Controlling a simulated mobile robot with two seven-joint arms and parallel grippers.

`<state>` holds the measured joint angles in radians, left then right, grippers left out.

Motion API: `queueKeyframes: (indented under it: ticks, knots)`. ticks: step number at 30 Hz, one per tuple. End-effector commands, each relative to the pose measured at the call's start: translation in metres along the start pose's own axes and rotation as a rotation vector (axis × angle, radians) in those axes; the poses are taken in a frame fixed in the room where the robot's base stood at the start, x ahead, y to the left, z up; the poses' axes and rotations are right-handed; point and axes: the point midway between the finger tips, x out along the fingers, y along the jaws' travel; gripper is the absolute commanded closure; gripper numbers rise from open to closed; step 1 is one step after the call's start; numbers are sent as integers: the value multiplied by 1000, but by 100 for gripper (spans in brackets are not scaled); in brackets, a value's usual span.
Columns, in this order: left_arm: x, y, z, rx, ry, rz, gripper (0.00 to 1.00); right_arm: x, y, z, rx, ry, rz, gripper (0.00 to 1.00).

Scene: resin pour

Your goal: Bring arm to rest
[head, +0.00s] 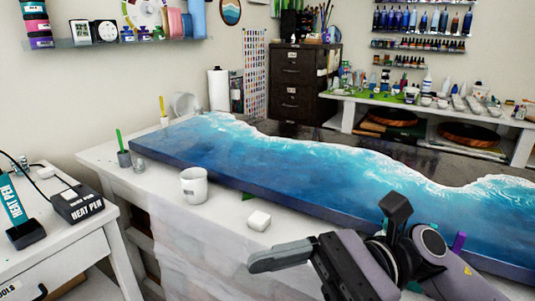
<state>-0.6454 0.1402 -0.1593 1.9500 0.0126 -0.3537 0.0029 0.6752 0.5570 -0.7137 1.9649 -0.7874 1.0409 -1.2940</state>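My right arm comes in at the lower right, in front of the table's near edge. Its gripper (268,259) points left, with grey fingers seen from the side. I cannot make out a gap between them or anything held. A white cup (194,185) stands upright on the white table (160,205), left of the block. A long blue resin panel with white wave patterns (240,165) lies behind them. My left gripper is not in view.
Small green-handled (122,150) and yellow-handled (163,110) pots stand at the table's left. A side bench (65,250) at lower left holds a heat pen box (78,205). Shelves, a dark drawer cabinet (300,80) and a supply bench stand behind.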

Motion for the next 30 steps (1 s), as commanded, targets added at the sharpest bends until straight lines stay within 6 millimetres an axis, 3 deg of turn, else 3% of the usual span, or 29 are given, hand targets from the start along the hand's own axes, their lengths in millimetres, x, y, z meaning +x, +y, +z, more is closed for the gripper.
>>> queueKeyframes:
  ticks: [4, 8, 11, 16, 20, 22, 27, 28, 30]
  knots:
    - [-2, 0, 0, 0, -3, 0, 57, -10, -25, 1, 355, -283, -204, 21]
    - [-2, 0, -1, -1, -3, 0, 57, -35, -47, -12, 674, -536, -364, 21]
    - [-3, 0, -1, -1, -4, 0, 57, -62, -60, -34, 923, -742, -478, 21]
    - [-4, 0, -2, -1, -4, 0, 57, -114, -63, -94, 1337, -1120, -659, 21]
    - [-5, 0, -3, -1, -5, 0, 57, -152, -43, -157, 1633, -1441, -788, 21]
    - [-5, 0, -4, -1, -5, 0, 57, -169, -22, -194, 1776, -1628, -855, 21]
    - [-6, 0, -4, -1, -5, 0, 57, -196, 52, -279, 2051, -2118, -1005, 21]
    - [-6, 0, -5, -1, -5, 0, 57, -198, 67, -291, -2007, 2121, 989, 21]
    - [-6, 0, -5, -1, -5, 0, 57, -201, 98, -315, -1845, 2055, 926, 21]
